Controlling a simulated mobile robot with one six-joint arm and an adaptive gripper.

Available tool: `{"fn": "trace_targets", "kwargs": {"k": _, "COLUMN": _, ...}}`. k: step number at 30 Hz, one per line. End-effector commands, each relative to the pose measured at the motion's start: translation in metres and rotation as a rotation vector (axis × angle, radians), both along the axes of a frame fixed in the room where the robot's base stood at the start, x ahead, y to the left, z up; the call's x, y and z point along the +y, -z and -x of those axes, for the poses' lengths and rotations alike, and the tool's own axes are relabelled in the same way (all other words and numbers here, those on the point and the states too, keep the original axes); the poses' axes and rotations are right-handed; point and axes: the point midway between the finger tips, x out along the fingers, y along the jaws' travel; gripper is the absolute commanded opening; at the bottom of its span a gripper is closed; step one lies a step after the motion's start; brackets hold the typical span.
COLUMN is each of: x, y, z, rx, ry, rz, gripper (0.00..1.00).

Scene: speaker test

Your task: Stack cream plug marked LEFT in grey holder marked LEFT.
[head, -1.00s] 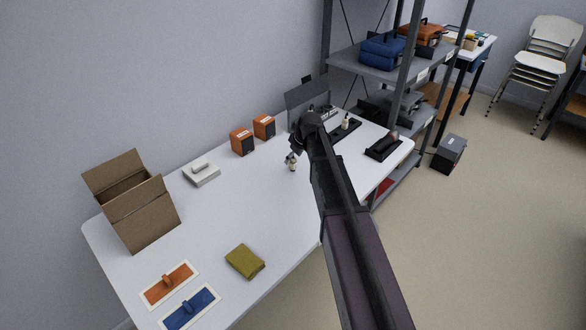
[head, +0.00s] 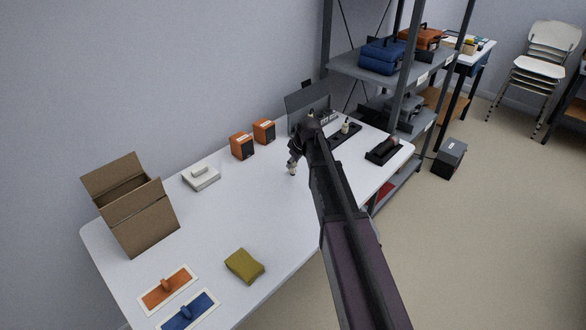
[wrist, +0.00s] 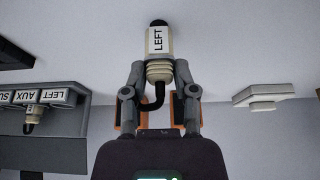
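My gripper (wrist: 159,72) is shut on the cream plug (wrist: 159,42), whose white label reads LEFT. The plug has a dark tip, ribbed rings and a black cable curling back between the fingers. In the head view the plug (head: 292,170) hangs below my gripper (head: 294,158), apparently just above the white table. The grey panel (head: 303,99) stands behind my arm at the table's back. My arm hides part of the panel in the head view.
A dark rack (head: 345,138) with a cream plug and another dark stand (head: 383,152) are right of my arm. Orange speakers (head: 241,145) and a white box (head: 201,177) stand left. The table's middle is clear.

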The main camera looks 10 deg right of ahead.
Motion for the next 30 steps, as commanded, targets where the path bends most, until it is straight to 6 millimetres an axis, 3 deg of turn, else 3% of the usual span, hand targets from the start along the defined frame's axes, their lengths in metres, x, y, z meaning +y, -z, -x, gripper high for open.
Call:
{"fn": "trace_targets", "kwargs": {"k": 2, "x": 0.0, "y": 0.0, "z": 0.0, "rx": 0.0, "ry": 0.0, "rz": 0.0, "gripper": 0.01}}
{"fn": "trace_targets", "kwargs": {"k": 17, "x": -0.001, "y": -0.003, "z": 0.0, "rx": 0.0, "ry": 0.001, "rz": 0.001, "gripper": 0.0}}
{"fn": "trace_targets", "kwargs": {"k": 30, "x": 0.0, "y": -0.031, "z": 0.0, "rx": 0.0, "ry": 0.001, "rz": 0.0, "gripper": 0.0}}
